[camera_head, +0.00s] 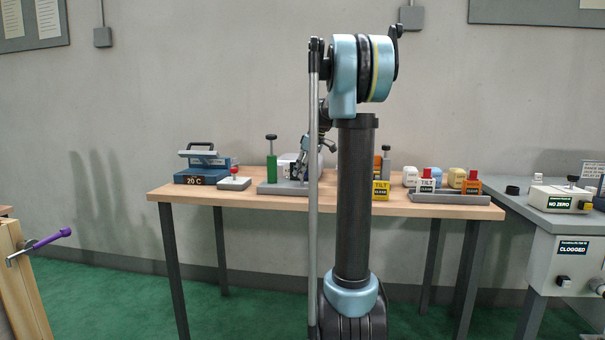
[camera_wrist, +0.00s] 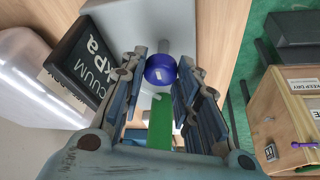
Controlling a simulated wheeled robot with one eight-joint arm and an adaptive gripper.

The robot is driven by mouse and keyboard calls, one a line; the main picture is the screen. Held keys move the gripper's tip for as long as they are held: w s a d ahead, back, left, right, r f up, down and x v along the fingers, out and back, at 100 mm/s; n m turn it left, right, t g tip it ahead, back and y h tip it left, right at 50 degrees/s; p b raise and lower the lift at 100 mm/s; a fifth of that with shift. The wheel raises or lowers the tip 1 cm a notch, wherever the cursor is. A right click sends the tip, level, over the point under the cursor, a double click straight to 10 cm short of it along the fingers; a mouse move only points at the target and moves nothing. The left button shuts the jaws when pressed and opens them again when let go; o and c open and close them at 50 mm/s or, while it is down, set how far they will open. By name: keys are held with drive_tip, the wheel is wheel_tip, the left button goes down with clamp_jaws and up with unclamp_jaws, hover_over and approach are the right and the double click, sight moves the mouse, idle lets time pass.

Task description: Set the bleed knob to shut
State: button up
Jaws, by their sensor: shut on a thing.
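A round blue knob (camera_wrist: 160,70) with a small white mark sits between the fingers of my gripper (camera_wrist: 162,62) in the wrist view. The fingers are closed on its two sides. A grey stem or fitting shows just beyond the knob. A black gauge reading "VACUUM kPa" (camera_wrist: 83,62) is to the left of the knob. A green part (camera_wrist: 160,122) lies below it, between the fingers. In the head view my gripper (camera_head: 308,160) is over the grey-based rig (camera_head: 275,188) and partly hidden by my arm. The blue knob cannot be made out there.
The wooden table (camera_head: 180,193) also holds a blue "20 C" device (camera_head: 203,165), a small red-topped button box (camera_head: 234,183), and a tray (camera_head: 450,198) with several items. A grey bench (camera_head: 520,212) stands right. A wooden cabinet (camera_head: 22,280) with a purple handle stands left.

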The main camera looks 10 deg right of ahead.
drive_tip(key=m+t+h, duration=0.1)
drive_tip(key=m, duration=0.3)
drive_tip(key=shift+a, duration=0.1)
drive_tip(key=m+h, duration=0.1)
drive_tip(key=m, duration=0.1)
drive_tip(key=m+h, duration=0.1)
drive_tip(key=m, duration=0.1)
drive_tip(key=shift+a+t, duration=0.15)
drive_tip(key=shift+t, duration=0.15)
drive_tip(key=m+h, duration=0.1)
drive_tip(key=m, duration=0.4)
drive_tip(key=shift+a+h, duration=0.1)
drive_tip(key=shift+h, duration=0.3)
drive_tip(key=shift+m+g+h, duration=0.5)
drive_tip(key=shift+m+h, duration=0.3)
drive_tip(key=shift+m, duration=1.5)
drive_tip(key=o, duration=1)
drive_tip(key=shift+o, duration=0.2)
